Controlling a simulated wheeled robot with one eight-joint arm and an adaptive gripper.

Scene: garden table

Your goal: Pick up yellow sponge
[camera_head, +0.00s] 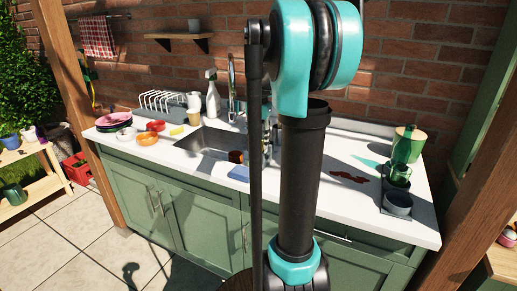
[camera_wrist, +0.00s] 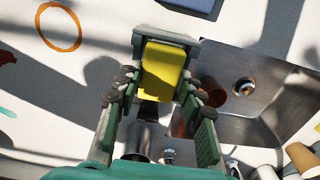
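The yellow sponge (camera_wrist: 163,72) shows in the wrist view, standing in or against a grey-green holder (camera_wrist: 166,36) beside the sink. I cannot tell how deep it sits. My gripper (camera_wrist: 158,80) is open, with its green fingers on the left and right of the sponge. The fingertips are close to its sides, and a narrow gap seems to show; contact is not clear. In the head view my arm hides the sponge and gripper.
The steel sink (camera_wrist: 255,85) lies to the right in the wrist view, with a brown cup (camera_wrist: 212,91) in it. A metal cylinder (camera_wrist: 145,138) stands close below the sponge.

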